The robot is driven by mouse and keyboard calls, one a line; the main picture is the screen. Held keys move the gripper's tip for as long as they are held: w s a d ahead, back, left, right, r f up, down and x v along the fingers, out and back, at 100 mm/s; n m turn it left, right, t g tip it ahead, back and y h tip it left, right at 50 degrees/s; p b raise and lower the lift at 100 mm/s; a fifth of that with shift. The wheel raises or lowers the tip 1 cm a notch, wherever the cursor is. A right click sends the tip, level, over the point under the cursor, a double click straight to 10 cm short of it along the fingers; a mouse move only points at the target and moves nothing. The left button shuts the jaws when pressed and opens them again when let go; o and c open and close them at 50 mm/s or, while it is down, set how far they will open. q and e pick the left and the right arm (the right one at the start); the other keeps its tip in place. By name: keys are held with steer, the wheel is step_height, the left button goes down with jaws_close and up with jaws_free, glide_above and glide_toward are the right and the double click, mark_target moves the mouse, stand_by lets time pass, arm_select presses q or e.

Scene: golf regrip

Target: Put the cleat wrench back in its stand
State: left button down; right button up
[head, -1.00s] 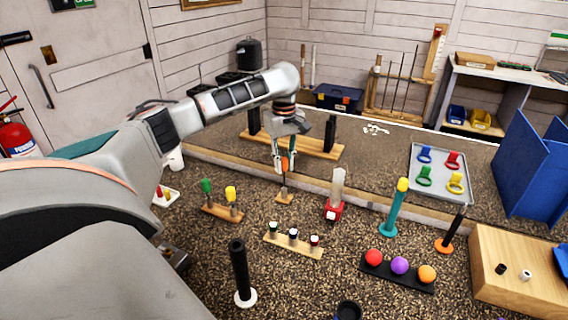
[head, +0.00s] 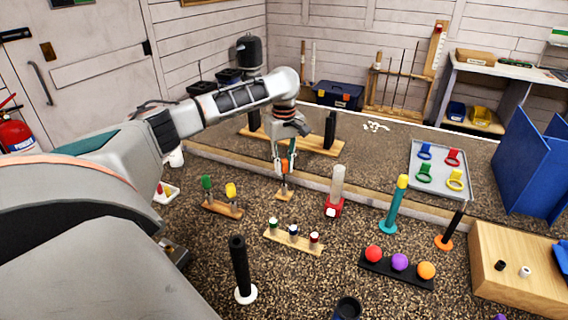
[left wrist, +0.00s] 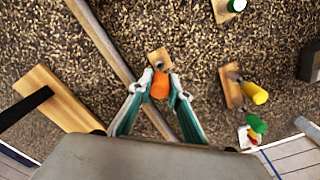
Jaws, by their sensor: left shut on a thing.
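The cleat wrench (head: 284,167) has an orange handle and a dark shaft, and stands about upright. My left gripper (head: 284,162) is shut on its orange handle. A small wooden stand (head: 284,195) sits on the speckled floor directly below it. The shaft's lower end reaches the stand, but I cannot tell how deep it sits in it. In the left wrist view, the orange handle (left wrist: 160,86) is between the fingertips of my left gripper (left wrist: 161,88), and the wooden block (left wrist: 159,58) shows just beyond it. My right gripper is not in view.
A wooden rack with green and yellow handled tools (head: 222,209) stands to the left. A red-based clear tube (head: 336,188) is to the right, and a wooden block with small bottles (head: 293,241) is in front. A raised edge (head: 230,168) runs behind.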

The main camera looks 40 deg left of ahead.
arm_select(q)
steer(key=shift+f, duration=1.3)
steer(key=c, duration=1.8)
jaws_free()
steer(key=shift+r, duration=0.1)
step_height(320, 180, up, 12)
steer(key=shift+f, duration=0.1)
